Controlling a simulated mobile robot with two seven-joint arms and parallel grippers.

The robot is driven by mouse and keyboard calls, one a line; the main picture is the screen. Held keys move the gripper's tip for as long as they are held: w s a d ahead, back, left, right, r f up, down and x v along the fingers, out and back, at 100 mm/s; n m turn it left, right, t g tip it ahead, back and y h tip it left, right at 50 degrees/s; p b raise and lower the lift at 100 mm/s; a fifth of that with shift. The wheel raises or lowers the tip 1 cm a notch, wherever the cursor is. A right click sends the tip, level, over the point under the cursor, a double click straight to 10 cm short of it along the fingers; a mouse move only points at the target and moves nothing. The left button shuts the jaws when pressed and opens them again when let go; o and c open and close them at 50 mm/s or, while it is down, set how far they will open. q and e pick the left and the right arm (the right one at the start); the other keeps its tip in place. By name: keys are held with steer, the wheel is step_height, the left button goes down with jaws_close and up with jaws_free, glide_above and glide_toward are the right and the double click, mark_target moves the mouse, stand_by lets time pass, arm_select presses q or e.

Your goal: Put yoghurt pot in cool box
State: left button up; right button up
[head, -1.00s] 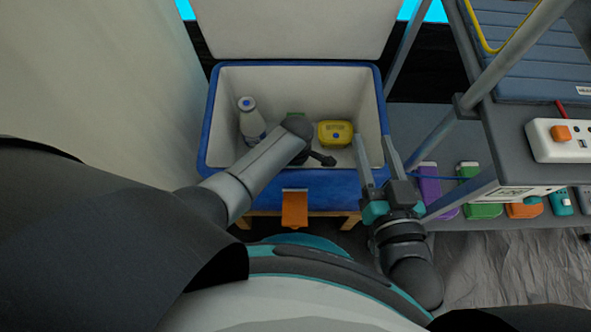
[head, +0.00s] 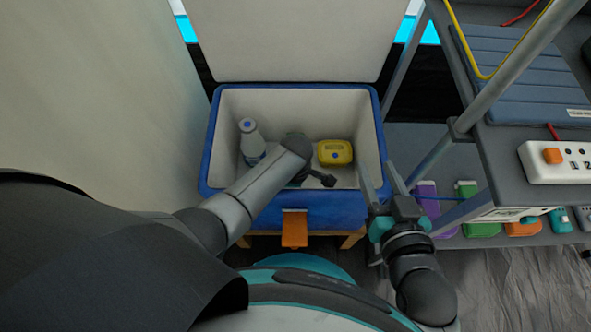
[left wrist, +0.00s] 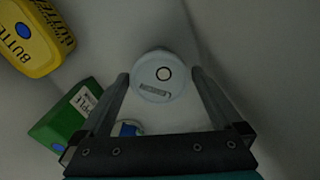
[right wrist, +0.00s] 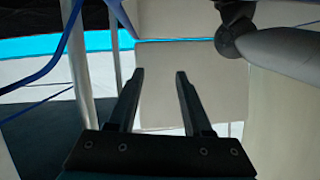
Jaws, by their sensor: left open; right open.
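The cool box (head: 288,208) is blue with a white inside and stands open. My left arm reaches into it. In the left wrist view a white round pot (left wrist: 160,85), which looks like the yoghurt pot, lies between the fingers of my left gripper (left wrist: 160,76). The fingers are open on either side of it, and the pot is inside the box. In the head view my arm hides the pot. My right gripper (head: 377,170) is open and empty beside the box's right front corner; its open fingers also show in the right wrist view (right wrist: 160,74).
In the box are a yellow butter tub (head: 335,152), a white bottle (head: 251,140) with a blue cap and a green carton (left wrist: 70,118). The raised lid (head: 290,40) stands behind. A grey shelf rack (head: 510,145) with a socket strip (head: 555,163) stands right.

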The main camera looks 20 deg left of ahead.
arm_select(q)
steer(key=shift+r+p, duration=0.45)
steer(key=shift+r, duration=0.25)
arm_select(e)
steer(key=shift+d+f+g+h, duration=0.25)
steer(key=shift+d+g+h, duration=0.15)
steer(key=shift+d+g, duration=0.4)
arm_select(q)
steer(key=shift+r+p, duration=0.45)
steer(key=shift+r, duration=0.15)
steer(key=shift+r+p, duration=0.7)
steer(key=shift+r, duration=0.25)
step_height(320, 180, up, 4)
steer(key=p, duration=0.3)
arm_select(e)
steer(key=s+d+f+g+h, duration=0.2)
steer(key=s+d+g+h, duration=0.2)
steer(key=s+d+g, duration=0.3)
arm_select(q)
steer(key=shift+r+p, duration=0.7)
steer(key=shift+r, duration=0.45)
arm_select(e)
steer(key=shift+m+g, duration=0.3)
steer(key=shift+s+d+x, duration=0.1)
steer(key=shift+d+x, duration=0.1)
steer(key=shift+x, duration=0.95)
steer(key=shift+s+d+x, duration=0.15)
steer(key=shift+d+x, duration=0.05)
steer(key=shift+x, duration=0.95)
steer(key=shift+f, duration=0.1)
